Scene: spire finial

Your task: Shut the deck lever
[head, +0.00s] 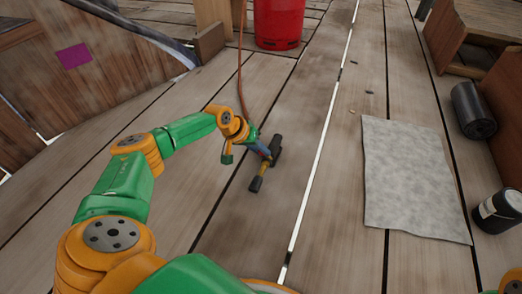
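What looks like the deck lever (262,173), a short yellow bar with a black end, lies low over the deck boards near the picture's middle. A black piece adjoins its upper end. My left gripper (264,151) is right at the lever's upper end, overlapping it in the head view. The fingers are small and run together with the dark lever parts, so I cannot tell whether they touch it or are closed. My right gripper is out of view; only a bit of my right arm shows at the bottom right corner.
A red cylinder (279,22) stands at the top, with a brown hose (241,70) nearby. A grey mat (408,180) lies right of the lever. Deck between lever and mat is clear.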

